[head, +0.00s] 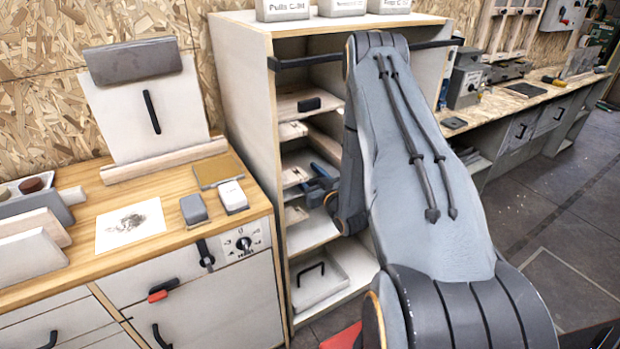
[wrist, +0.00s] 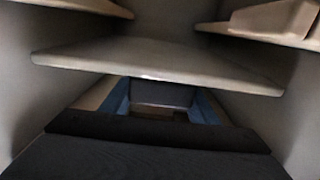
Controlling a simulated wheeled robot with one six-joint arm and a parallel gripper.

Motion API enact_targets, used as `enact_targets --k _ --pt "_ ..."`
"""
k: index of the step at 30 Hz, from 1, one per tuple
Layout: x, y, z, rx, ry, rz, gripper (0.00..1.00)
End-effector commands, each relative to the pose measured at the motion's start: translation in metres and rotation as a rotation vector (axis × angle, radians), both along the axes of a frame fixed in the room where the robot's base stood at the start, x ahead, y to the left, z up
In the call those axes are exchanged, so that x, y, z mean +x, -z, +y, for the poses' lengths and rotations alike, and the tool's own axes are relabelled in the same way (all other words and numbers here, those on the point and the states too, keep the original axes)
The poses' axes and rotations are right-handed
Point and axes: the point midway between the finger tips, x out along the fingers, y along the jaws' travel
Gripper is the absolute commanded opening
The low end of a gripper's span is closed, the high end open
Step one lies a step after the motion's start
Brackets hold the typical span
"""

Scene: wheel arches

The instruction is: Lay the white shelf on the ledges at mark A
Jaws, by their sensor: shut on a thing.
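The white shelf (wrist: 150,62) is a flat pale panel spanning most of the wrist view, slightly tilted in the picture. My gripper (wrist: 162,84), with blue fingers, is shut on its near edge. In the head view my gripper (head: 321,178) is inside the tall open cabinet (head: 243,75), partly hidden by my arm. Pale ledges (head: 292,131) run up the cabinet's inner side at several heights. In the wrist view, a ledge at upper left (wrist: 85,6) and one at upper right (wrist: 245,31) lie above the shelf. I cannot read mark A. Contact between shelf and ledges is unclear.
A dark bar (head: 300,62) crosses the cabinet's upper front. A drawer (head: 318,280) with a black handle is at its bottom. A wooden-topped workbench (head: 75,262) stands close on the left. Inside, the cabinet walls are close on both sides of the shelf.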

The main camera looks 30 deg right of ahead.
Motion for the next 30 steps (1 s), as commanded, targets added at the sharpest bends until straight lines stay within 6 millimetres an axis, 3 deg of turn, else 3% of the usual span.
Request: enact_targets --k 9,21,30 --pt "0.022 0.001 0.001 0.0 -0.001 -0.003 0.21" --pt "0.021 0.029 0.001 0.001 0.0 -0.001 0.21" --pt "0.021 0.035 0.001 0.0 0.0 -0.001 0.21"
